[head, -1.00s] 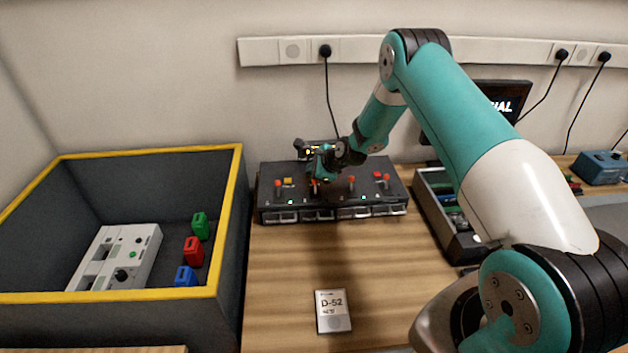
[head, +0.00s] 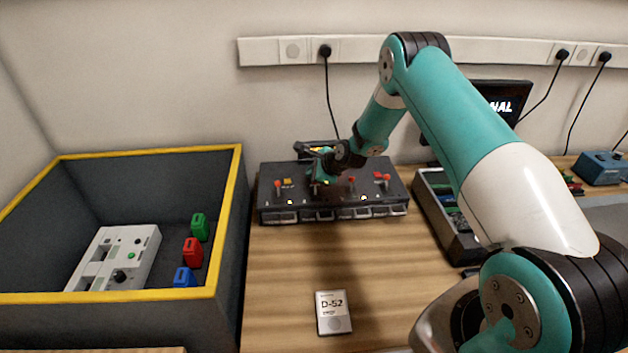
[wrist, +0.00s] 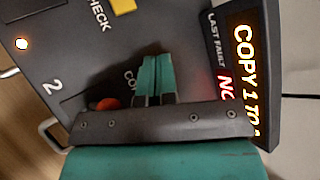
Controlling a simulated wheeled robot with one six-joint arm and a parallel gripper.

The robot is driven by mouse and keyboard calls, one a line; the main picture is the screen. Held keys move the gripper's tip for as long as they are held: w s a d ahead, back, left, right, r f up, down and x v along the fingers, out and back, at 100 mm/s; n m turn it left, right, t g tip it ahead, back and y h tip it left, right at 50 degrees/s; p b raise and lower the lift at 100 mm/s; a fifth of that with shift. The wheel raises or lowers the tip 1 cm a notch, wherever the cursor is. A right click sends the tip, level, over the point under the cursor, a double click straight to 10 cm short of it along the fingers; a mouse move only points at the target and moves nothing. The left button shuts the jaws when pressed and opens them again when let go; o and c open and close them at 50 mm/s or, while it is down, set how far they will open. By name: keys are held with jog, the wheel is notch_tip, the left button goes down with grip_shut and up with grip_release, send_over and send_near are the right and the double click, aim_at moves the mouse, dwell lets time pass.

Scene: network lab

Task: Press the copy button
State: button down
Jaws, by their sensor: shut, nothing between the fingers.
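The dark duplicator unit (head: 390,203) stands on the bench against the wall. My gripper (head: 316,186) is over its top, left of centre. In the wrist view my teal fingers (wrist: 155,75) are shut with nothing between them. Their tips are down at the panel beside a label of which only "CO" shows; the copy button itself is hidden by the fingers. A yellow button (wrist: 123,5) sits by the word CHECK. A red-orange knob (wrist: 107,103) is partly hidden by my gripper. The lit display (wrist: 245,70) reads "COPY 1 TO", cut off at the edge.
A dark crate with a yellow rim (head: 232,190) stands left, holding a grey device (head: 125,255) and coloured blocks. A card marked D-52 (head: 333,312) lies in front. An open tray (head: 425,203) with parts is right of the unit. Bench between card and unit is clear.

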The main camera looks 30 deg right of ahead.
jog(key=shift+s+f, duration=0.1)
jog(key=shift+f, duration=0.15)
jog(key=shift+r, duration=0.1)
dwell(0.3)
jog(key=shift+r+p, duration=0.35)
jog(key=shift+r, duration=0.4)
jog(key=shift+r+p, duration=1.65)
jog(key=shift+r, duration=0.95)
jog(key=shift+f, duration=0.1)
